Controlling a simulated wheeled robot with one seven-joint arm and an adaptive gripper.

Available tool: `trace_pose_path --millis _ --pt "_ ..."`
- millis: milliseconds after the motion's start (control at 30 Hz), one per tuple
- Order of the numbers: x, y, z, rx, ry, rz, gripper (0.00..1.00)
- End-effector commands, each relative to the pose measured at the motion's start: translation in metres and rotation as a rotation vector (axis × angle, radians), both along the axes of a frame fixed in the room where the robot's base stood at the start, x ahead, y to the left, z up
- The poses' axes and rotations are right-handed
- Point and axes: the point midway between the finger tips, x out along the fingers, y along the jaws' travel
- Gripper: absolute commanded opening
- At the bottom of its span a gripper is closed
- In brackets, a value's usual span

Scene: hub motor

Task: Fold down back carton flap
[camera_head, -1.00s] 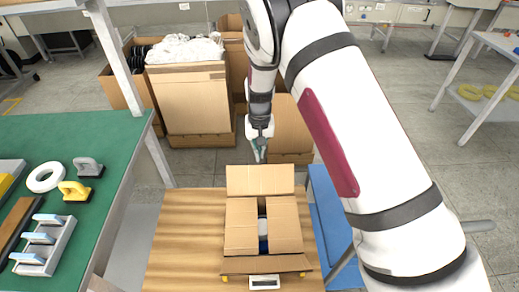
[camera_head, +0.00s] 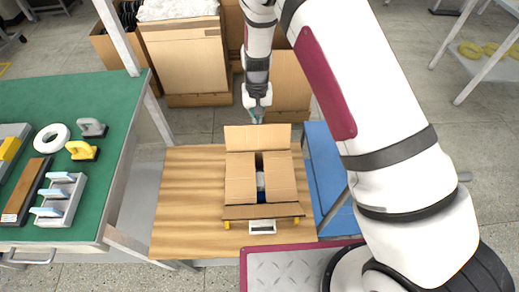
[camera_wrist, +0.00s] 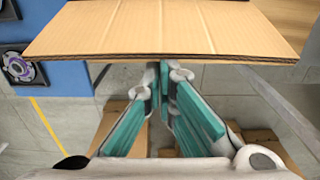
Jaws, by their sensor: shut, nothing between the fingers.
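An open cardboard carton (camera_head: 240,180) stands on a wooden table. Its back flap (camera_head: 258,139) sticks up at the far side. Its two side flaps lie inward with a narrow gap between them, where a bluish-white item partly shows. Its front flap (camera_head: 263,211) juts out toward me. My gripper (camera_head: 257,119) is shut and empty, pointing down just behind the back flap's top edge. In the wrist view the flap (camera_wrist: 160,28) spans the top, with the closed fingertips (camera_wrist: 160,68) close to its edge. I cannot tell whether they touch.
A green bench (camera_head: 95,110) with tools is at the left. A blue surface (camera_head: 325,165) lies right of the wooden table (camera_head: 185,200). Large cartons (camera_head: 185,60) stand on the floor behind. A small white-framed box (camera_head: 262,227) sits at the carton's front.

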Motion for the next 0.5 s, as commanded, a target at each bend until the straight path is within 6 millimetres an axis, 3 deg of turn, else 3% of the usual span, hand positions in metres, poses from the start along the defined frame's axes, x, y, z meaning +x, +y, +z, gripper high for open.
trace_pose_path --millis 500 --pt "-0.034 0.000 0.002 0.000 0.000 0.000 0.00"
